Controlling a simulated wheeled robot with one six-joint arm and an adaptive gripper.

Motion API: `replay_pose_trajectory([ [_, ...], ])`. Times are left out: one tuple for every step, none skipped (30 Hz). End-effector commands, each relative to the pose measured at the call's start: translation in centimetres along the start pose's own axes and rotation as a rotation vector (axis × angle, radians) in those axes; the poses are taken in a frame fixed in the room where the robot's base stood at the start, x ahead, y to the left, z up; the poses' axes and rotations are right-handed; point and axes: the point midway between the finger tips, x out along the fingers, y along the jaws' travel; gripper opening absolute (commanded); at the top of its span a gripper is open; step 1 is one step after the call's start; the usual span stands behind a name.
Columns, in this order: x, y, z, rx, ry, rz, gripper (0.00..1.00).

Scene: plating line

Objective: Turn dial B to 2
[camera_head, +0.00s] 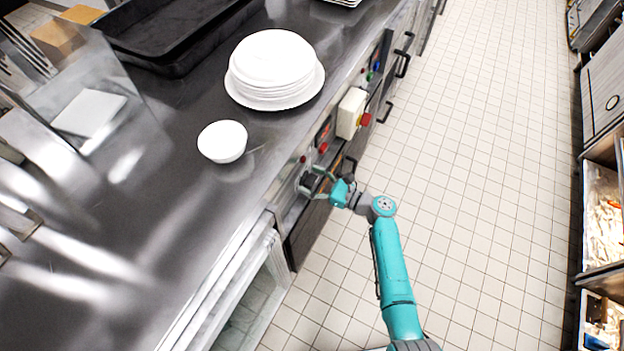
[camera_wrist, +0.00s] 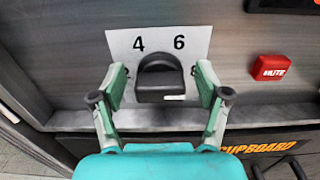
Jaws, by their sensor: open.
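A black dial (camera_wrist: 160,82) sits on a white label plate (camera_wrist: 187,40) on the steel front panel in the wrist view. The numbers 4 and 6 show above the dial; other marks on the plate are mostly hidden by my fingers. A small white mark shows at the dial's lower right edge. No letter naming the dial is readable. My gripper (camera_wrist: 160,98) is open, with one finger on each side of the dial and small gaps to it. In the head view my gripper (camera_head: 318,184) is at the dial (camera_head: 308,182) on the counter's front.
A red MUTE button (camera_wrist: 270,67) is right of the dial. A CUPBOARD label (camera_wrist: 166,147) lies below. A white box with a red knob (camera_head: 351,113) juts out farther along the front. A plate stack (camera_head: 274,65) and a bowl (camera_head: 222,141) stand on the counter. The tiled aisle is clear.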

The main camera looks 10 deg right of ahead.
Motion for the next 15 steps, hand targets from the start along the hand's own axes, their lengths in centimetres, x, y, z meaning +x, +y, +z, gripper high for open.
replay_pose_trajectory([
  [-0.01,0.00,0.00,0.000,0.000,0.000,0.75],
  [-0.01,0.00,0.00,0.000,0.000,0.000,0.75],
  [-0.02,0.00,0.01,0.000,0.000,0.000,0.75],
  [-0.02,0.00,0.00,0.000,0.000,0.000,0.68],
  [-0.02,0.00,0.01,0.000,0.000,0.000,0.60],
  [-0.02,0.00,0.01,0.000,0.000,0.000,0.50],
  [-0.02,0.01,0.01,0.000,0.000,0.000,0.42],
  [-0.02,0.01,0.01,0.000,0.000,0.000,0.35],
  [-0.02,0.01,0.01,0.000,0.000,0.000,0.25],
  [-0.02,0.01,0.01,0.000,0.000,0.000,0.17],
  [-0.02,0.01,0.02,0.000,0.000,0.000,0.15],
  [-0.01,0.01,0.02,0.000,0.000,0.000,0.15],
  [-0.01,0.01,0.02,-0.001,0.000,0.000,0.15],
  [-0.01,0.01,0.02,-0.001,0.000,0.000,0.15],
  [-0.01,0.01,0.02,-0.003,0.000,0.001,0.15],
])
